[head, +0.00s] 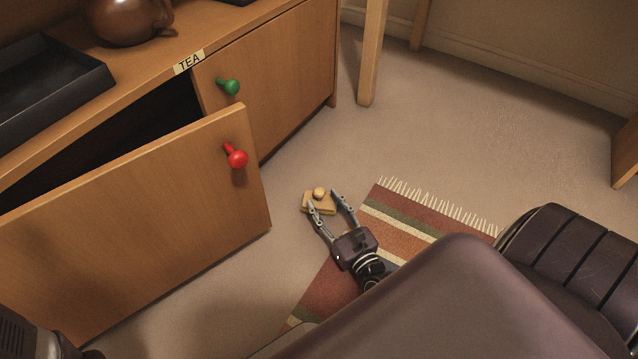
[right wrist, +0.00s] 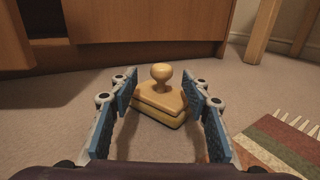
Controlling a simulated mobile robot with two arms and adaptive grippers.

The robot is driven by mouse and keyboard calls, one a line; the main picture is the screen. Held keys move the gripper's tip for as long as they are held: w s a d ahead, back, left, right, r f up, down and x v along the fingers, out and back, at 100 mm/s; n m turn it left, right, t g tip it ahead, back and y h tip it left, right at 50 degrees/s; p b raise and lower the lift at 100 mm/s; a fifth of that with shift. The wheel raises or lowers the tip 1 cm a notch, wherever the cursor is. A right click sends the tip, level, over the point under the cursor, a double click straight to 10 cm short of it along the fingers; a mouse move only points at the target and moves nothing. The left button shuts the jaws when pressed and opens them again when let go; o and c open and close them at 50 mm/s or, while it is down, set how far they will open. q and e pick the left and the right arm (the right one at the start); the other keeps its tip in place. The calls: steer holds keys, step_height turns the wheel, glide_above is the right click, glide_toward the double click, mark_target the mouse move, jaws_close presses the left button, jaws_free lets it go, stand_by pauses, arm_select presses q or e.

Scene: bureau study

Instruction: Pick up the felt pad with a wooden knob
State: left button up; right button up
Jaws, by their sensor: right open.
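The felt pad (head: 318,204) is a small yellow-tan block with a round wooden knob on top. It rests on the carpet in front of the cabinet. In the right wrist view the felt pad (right wrist: 160,104) sits upright between and just beyond the fingertips, its knob pointing up. My right gripper (head: 328,203) is open, its two fingers spread around the near side of the pad; the blue finger pads show in the right wrist view (right wrist: 166,98). I see nothing held. My left gripper is not in view.
The cabinet door (head: 150,215) with a red knob (head: 236,156) stands open left of the pad. A door with a green knob (head: 229,87) is shut. A striped fringed rug (head: 400,238) lies right of the pad. A black tray (head: 50,95) and brown teapot (head: 125,20) stand on top.

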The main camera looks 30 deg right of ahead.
mark_target(318, 192)
steer(key=w, duration=0.1)
steer(key=w+b, duration=0.2)
steer(key=shift+w+d+f, duration=0.1)
steer(key=shift+w+d, duration=0.15)
steer(key=shift+d, duration=0.05)
steer(key=shift+w, duration=0.45)
jaws_close()
